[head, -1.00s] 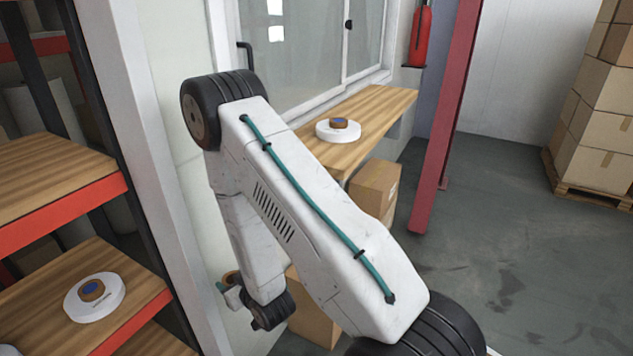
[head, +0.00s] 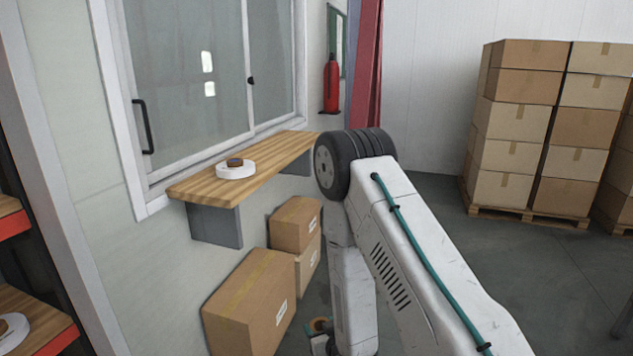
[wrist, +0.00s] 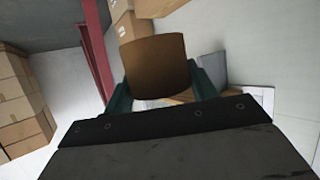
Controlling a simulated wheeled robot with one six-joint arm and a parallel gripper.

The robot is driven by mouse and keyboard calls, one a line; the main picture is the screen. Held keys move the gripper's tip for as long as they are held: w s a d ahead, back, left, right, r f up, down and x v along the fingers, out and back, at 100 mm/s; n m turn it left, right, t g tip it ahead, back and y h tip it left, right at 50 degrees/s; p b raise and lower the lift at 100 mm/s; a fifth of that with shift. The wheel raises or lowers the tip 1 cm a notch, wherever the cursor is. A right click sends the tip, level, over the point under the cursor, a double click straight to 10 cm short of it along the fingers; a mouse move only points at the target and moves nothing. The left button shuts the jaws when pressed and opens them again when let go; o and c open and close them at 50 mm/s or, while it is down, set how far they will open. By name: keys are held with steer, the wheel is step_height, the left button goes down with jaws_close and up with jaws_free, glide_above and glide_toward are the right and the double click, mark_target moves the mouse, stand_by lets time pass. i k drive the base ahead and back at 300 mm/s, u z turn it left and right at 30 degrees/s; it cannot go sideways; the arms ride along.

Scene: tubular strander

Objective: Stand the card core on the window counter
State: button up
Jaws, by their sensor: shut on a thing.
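The card core (wrist: 153,62) is a brown tube held between the teal fingers of my gripper (wrist: 158,88) in the wrist view. In the head view the core (head: 320,324) shows small at the bottom, with my gripper (head: 321,341) partly cut off by the frame edge. The window counter (head: 278,155) is a wooden shelf under the sliding window, up and to the left of my gripper. A white round disc (head: 236,172) with a small brown piece on top sits on the counter's nearer half.
Cardboard boxes (head: 250,302) stand on the floor under and in front of the counter. A pallet of stacked boxes (head: 530,130) is at the back right. A red extinguisher (head: 331,83) hangs beyond the counter. The counter's far half is clear.

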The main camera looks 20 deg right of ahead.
mark_target(282, 146)
steer(key=z, duration=0.55)
steer(key=i, duration=0.9)
steer(key=z, duration=0.45)
steer(key=i, duration=1.2)
steer(key=u, duration=0.3)
